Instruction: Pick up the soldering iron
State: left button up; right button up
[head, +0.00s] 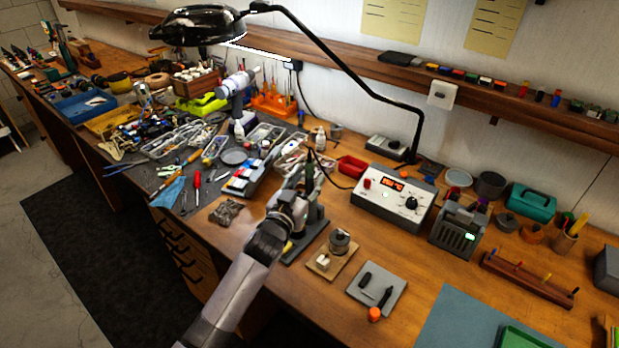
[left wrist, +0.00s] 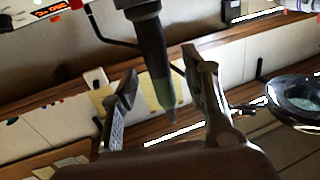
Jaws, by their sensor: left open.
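The soldering iron (left wrist: 154,55) shows in the left wrist view as a dark, tapered handle between the two fingers. In the head view a small dark part of it (head: 312,171) shows at my left gripper, where a black cable runs toward the station. My left gripper (head: 302,183) is over the bench, in front of the iron's stand (head: 310,235), and hides much of both. The left wrist view shows its fingers (left wrist: 165,98) apart on either side of the handle, with gaps on both sides. My right gripper is in neither view.
The soldering station (head: 392,197) stands right of the gripper, with a red bin (head: 352,166) behind. A black lamp arm (head: 350,75) arches above. Tools and trays crowd the left bench. A grey pad (head: 377,290) with small parts lies at the front right.

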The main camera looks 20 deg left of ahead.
pick_arm(q)
jog(key=shift+w+d, duration=0.15)
jog(key=shift+w, duration=0.95)
jog(key=shift+s, duration=0.1)
jog(key=shift+c, duration=0.4)
grip_shut()
